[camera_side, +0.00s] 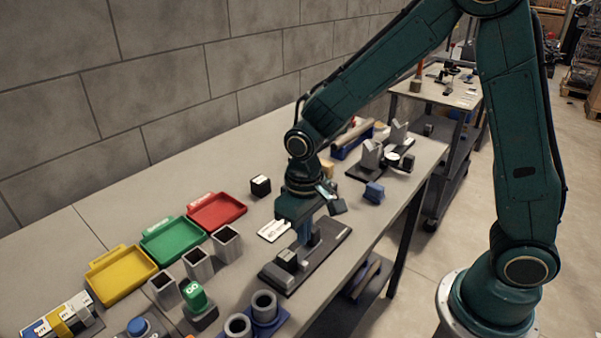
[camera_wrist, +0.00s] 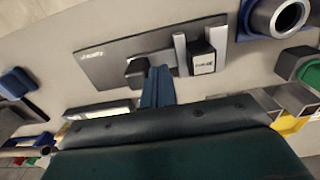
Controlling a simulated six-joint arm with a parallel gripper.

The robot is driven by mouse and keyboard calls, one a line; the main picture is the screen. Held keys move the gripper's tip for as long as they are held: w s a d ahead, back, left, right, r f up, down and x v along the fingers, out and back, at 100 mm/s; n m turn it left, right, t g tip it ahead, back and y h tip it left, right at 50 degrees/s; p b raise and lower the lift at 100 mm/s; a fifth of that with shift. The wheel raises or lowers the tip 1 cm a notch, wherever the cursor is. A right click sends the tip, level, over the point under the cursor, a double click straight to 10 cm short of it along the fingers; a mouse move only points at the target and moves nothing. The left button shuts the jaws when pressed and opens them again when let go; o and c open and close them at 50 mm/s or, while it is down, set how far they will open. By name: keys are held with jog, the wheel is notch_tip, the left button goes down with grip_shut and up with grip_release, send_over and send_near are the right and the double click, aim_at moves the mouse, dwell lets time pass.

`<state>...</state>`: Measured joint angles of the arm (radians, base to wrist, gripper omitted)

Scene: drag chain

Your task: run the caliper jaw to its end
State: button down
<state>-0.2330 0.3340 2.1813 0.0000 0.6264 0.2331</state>
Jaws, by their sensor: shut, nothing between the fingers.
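The caliper has a dark base plate (camera_side: 334,241) near the table's front edge; the plate (camera_wrist: 105,66) also shows in the wrist view. A black block with a white label (camera_side: 287,259) stands at its near end, and the block (camera_wrist: 203,62) is beside upright grey bars (camera_wrist: 181,55). A smaller dark block (camera_wrist: 136,73) stands on the plate; I cannot tell for sure which block is the moving jaw. My gripper (camera_wrist: 158,74) has its blue fingers shut and empty between the small block and the grey bars. It points down at the plate in the side view (camera_side: 303,239).
Yellow (camera_side: 122,276), green (camera_side: 173,241) and red trays (camera_side: 217,211) lie at the left, behind grey square tubes (camera_side: 198,264). A black cube (camera_side: 260,185) stands behind my gripper. A blue block (camera_side: 374,192) and a V-block fixture (camera_side: 371,158) stand to the right.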

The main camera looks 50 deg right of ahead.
jog(key=shift+d, duration=3.9)
jog(key=shift+a, duration=0.25)
jog(key=shift+a, duration=0.45)
jog(key=shift+a+r, duration=0.1)
notch_tip(320, 180, up, 8)
dwell(1.3)
